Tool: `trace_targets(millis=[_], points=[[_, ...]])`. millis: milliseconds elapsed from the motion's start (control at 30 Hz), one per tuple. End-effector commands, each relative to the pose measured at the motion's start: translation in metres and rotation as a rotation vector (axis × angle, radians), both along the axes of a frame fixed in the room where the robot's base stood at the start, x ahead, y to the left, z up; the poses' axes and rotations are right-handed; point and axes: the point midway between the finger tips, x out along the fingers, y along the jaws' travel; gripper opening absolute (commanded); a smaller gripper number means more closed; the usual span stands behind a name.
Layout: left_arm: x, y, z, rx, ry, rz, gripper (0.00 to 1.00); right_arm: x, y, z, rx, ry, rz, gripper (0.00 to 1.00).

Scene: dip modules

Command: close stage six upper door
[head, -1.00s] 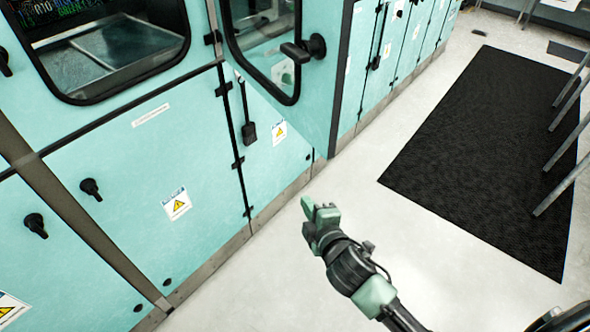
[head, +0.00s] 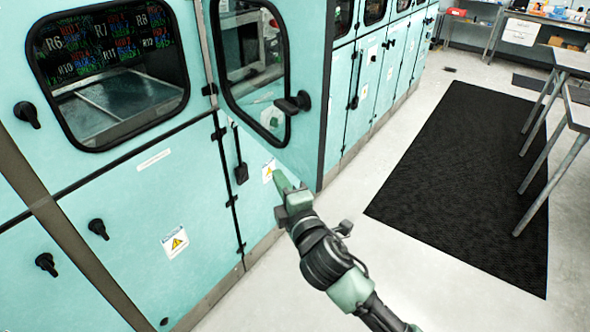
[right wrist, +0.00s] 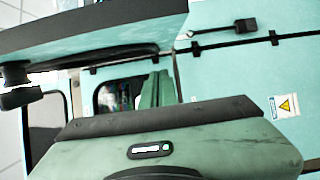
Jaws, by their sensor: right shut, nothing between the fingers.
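The teal upper door (head: 311,92), with a black-framed window and a black handle (head: 293,103), stands swung open from the cabinet, with hinges on its left. My right gripper (head: 281,180) is shut and empty, just below the door's lower edge in the head view; I cannot tell the exact gap. In the right wrist view the fingers (right wrist: 157,90) point toward the cabinet, with the door's underside (right wrist: 120,25) above them and the handle (right wrist: 18,88) at the left. My left gripper is not in view.
Lower teal doors (head: 140,225) with black knobs stand shut below. A closed windowed upper door (head: 110,75) is to the left. A black mat (head: 460,180) lies on the pale floor at right, with tables (head: 570,115) beyond. The floor between is clear.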

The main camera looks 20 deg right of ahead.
Motion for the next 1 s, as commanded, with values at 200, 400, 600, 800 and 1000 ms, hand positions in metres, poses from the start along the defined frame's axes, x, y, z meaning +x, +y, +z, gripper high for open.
trace_targets(millis=[200,400,600,800,1000], points=[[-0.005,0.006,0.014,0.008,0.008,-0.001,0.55,0.008,-0.031,0.000,-0.004,0.003,-0.002,0.00],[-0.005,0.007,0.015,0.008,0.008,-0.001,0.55,0.010,-0.037,-0.001,-0.002,0.002,-0.002,0.00],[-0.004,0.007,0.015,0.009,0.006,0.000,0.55,0.010,-0.037,-0.001,-0.002,0.002,-0.002,0.00],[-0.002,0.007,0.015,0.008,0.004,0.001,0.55,0.011,-0.041,-0.001,-0.004,0.002,0.004,0.00],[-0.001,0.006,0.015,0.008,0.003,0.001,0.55,0.017,-0.060,0.000,-0.010,0.000,0.038,0.00]])
